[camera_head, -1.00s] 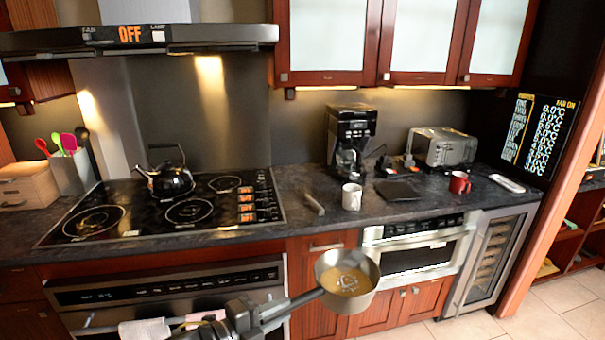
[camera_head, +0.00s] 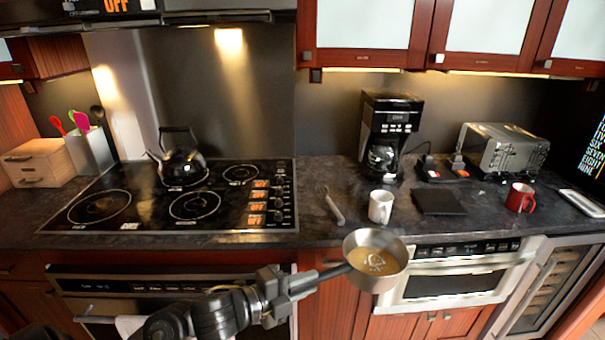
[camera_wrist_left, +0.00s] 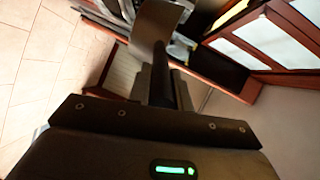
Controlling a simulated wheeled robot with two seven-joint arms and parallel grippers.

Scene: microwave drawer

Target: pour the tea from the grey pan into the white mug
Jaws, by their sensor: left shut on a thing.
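The grey pan (camera_head: 362,284) holds brown tea (camera_head: 374,263) and is about level, in front of the counter's front edge. My left gripper (camera_head: 305,283) is shut on the pan's dark handle, to the left of the bowl. The white mug (camera_head: 381,206) stands upright on the counter, behind and just above the pan in the head view, apart from it. The inside of the mug is hard to see. In the left wrist view the pan (camera_wrist_left: 157,22) shows at the top, with its handle running down to the gripper. My right gripper is not in view.
A dark flat pad (camera_head: 438,202) and a red mug (camera_head: 520,197) are right of the white mug. A coffee maker (camera_head: 389,125) and toaster (camera_head: 500,150) stand behind. A small grey utensil (camera_head: 333,207) lies left of it. A black kettle (camera_head: 180,162) sits on the stove (camera_head: 150,200).

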